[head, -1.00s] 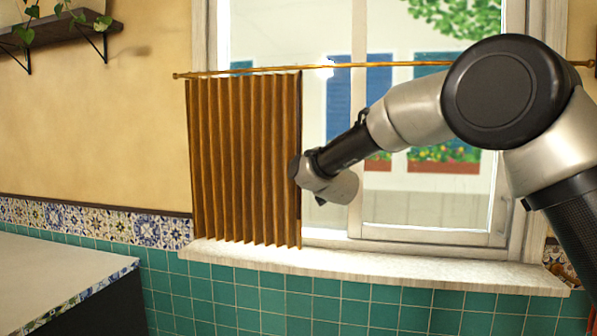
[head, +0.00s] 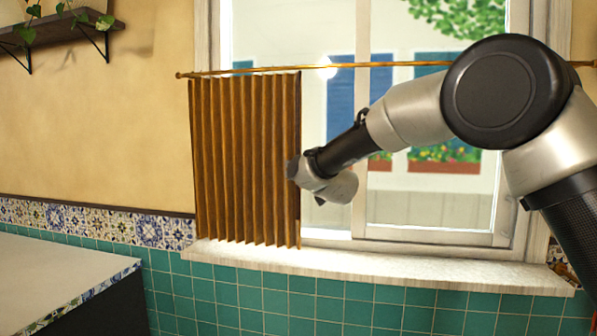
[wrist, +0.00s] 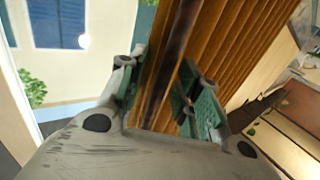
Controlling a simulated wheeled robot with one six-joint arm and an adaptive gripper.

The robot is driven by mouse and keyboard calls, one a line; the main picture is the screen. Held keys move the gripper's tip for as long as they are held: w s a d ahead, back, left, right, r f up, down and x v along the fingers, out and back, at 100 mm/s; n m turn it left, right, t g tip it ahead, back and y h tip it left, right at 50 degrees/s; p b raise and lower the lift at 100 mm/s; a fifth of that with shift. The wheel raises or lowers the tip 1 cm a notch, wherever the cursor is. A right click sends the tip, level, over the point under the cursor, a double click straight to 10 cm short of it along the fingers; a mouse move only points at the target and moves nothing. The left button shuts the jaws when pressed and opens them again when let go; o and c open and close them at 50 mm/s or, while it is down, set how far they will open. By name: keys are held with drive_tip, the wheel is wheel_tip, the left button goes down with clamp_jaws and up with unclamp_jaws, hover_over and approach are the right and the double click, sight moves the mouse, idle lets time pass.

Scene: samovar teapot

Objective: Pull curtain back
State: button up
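The brown pleated curtain (head: 245,160) hangs from a thin brass rod (head: 420,64) over the left part of the window. Its folds run down to just above the sill. My gripper (head: 292,171) is at the curtain's right edge, about mid-height. In the wrist view the curtain (wrist: 222,45) rises between and beyond the two green-padded fingers of my gripper (wrist: 165,88). The fingers stand apart, one on each side of the edge folds. Whether the pads touch the cloth is hard to see.
The window (head: 430,130) is uncovered right of the curtain. A pale sill (head: 390,268) juts out below it. A counter (head: 60,270) stands at the lower left, and a plant shelf (head: 60,32) hangs at the upper left. The wall left of the curtain is clear.

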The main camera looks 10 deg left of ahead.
drive_tip(key=v, duration=1.2)
drive_tip(key=s+f+n+g+h, duration=0.1)
drive_tip(key=s+f+g, duration=0.5)
drive_tip(key=f, duration=0.6)
drive_tip(key=s+d+f+g+h, duration=0.2)
drive_tip(key=s+d+f+g, duration=0.15)
drive_tip(key=d, duration=0.25)
drive_tip(key=s+d+m+h, duration=0.2)
drive_tip(key=s+d, duration=0.6)
drive_tip(key=d, duration=0.6)
drive_tip(key=s+d+r+m+g+h, duration=0.1)
drive_tip(key=s+d+m+h, duration=0.1)
drive_tip(key=s+d, duration=0.6)
drive_tip(key=s+d+r+m+h, duration=0.1)
drive_tip(key=s+d+m+h, duration=0.2)
drive_tip(key=d, duration=1.9)
drive_tip(key=s, duration=0.5)
drive_tip(key=shift+s+m, duration=0.3)
drive_tip(key=shift+m, duration=0.1)
